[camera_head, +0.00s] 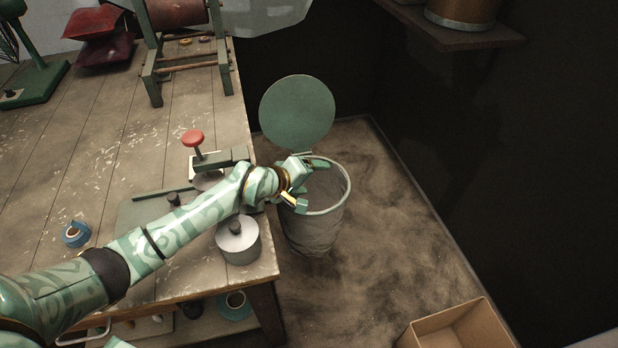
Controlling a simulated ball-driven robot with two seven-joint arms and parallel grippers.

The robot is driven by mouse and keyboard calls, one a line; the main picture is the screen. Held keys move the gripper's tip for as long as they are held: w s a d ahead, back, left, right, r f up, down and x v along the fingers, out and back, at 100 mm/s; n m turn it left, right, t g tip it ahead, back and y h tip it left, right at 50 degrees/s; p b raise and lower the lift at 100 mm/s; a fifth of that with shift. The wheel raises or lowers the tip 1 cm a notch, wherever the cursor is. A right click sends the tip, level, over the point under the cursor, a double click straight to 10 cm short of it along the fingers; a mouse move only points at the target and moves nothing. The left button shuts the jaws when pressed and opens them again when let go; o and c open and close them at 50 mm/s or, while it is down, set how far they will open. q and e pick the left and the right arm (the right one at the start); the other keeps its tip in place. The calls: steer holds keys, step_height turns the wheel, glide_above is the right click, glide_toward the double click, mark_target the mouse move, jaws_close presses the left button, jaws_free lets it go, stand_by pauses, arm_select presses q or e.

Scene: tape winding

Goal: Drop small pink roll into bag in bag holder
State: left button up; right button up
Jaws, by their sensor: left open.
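The bag holder is a round stand with a pale green rim (345,200) on the floor, right of the table. Its round green lid (297,112) stands raised behind it. A greyish bag (312,236) hangs inside the rim. My left gripper (313,184) is open at the left part of the bag's mouth, with its fingers over the opening. I see nothing between the fingers. I cannot make out a small pink roll anywhere, and the bottom of the bag is hidden.
The wooden table (95,150) fills the left. On it are a red-knobbed device (193,140), a grey lidded pot (238,240), a blue tape roll (76,233) and a winding frame (180,50). A cardboard box (455,328) stands at the lower right. A dark wall bounds the right.

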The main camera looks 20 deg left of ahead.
steer(key=shift+a, duration=0.15)
arm_select(q)
step_height(320, 180, up, 7)
steer(key=p, duration=0.5)
arm_select(e)
steer(key=shift+t, duration=0.3)
steer(key=r, duration=0.1)
steer(key=w+r, duration=0.1)
steer(key=r, duration=0.1)
steer(key=w+r, duration=0.1)
steer(key=r, duration=0.1)
